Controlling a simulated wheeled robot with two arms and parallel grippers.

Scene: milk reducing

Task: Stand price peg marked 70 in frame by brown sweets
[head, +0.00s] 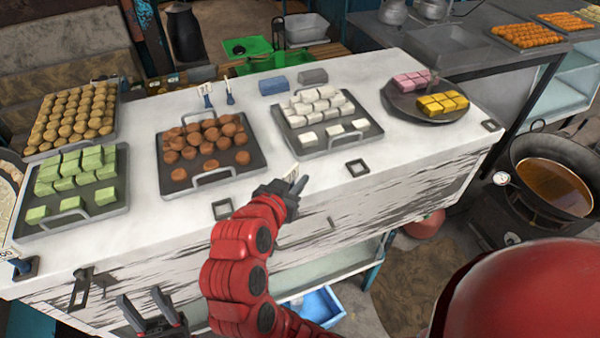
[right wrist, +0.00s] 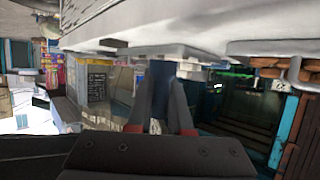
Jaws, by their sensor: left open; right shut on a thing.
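The brown sweets (head: 205,150) lie on a dark tray (head: 240,173) on the white counter. A square black frame (head: 222,209) lies in front of that tray near the counter's front edge, with nothing standing in it. My right gripper (head: 287,187) is shut on a small pale price peg (head: 293,172), above the counter to the right of that frame. The number on the peg is too small to read. In the right wrist view the fingers (right wrist: 160,110) show, with a pale piece between them. My left gripper (head: 150,315) is open and empty, low in front of the counter.
Other square frames lie by the white sweets (head: 357,167) and at the right end (head: 490,125). A peg (head: 22,267) stands at the left end. Trays of green sweets (head: 75,180) and white sweets (head: 318,105) flank the brown ones. A wok (head: 553,185) stands right.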

